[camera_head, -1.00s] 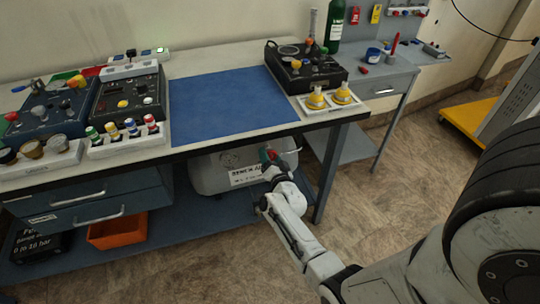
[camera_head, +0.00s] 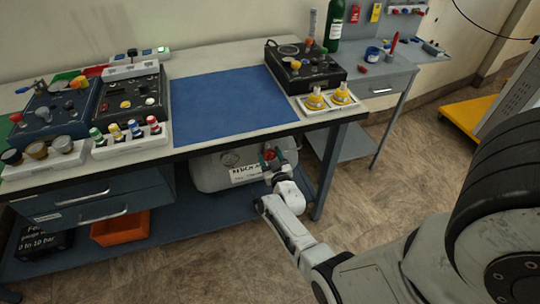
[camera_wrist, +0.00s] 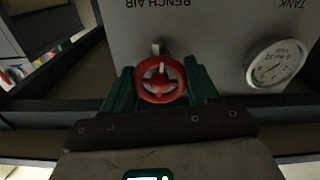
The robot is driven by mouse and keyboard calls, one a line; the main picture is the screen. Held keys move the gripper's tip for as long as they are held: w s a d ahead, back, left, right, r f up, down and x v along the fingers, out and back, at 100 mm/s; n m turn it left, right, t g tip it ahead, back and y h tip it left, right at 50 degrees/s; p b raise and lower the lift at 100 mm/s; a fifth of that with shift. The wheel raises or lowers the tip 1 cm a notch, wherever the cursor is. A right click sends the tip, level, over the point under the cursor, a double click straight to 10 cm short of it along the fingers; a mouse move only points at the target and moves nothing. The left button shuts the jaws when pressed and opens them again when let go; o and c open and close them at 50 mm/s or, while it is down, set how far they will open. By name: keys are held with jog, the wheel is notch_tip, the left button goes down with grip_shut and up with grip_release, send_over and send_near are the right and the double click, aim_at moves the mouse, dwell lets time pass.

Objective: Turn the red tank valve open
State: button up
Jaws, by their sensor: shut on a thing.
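The red tank valve (camera_wrist: 160,80) is a round handwheel with spokes on the front of a pale grey tank (camera_wrist: 205,30). In the wrist view my gripper (camera_wrist: 161,84) has its two green fingers on either side of the wheel, shut on it. In the head view the red wheel (camera_head: 269,155) shows small at the tank's right part, with my gripper (camera_head: 271,160) at it. The tank (camera_head: 210,174) sits on the lower shelf under the bench. My gripper hides part of it.
A round gauge (camera_wrist: 276,64) is on the tank beside the valve. The bench top (camera_head: 222,65) overhangs the tank, and a bench leg (camera_head: 326,172) stands close to the right of my arm. An orange bin (camera_head: 120,229) and drawers (camera_head: 95,195) are to the left.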

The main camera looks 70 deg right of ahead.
jog(key=shift+f+n, duration=0.1)
jog(key=shift+n, duration=0.5)
jog(key=o, duration=1)
jog(key=shift+o, duration=0.2)
jog(key=p+v, duration=0.5)
jog(key=v, duration=0.6)
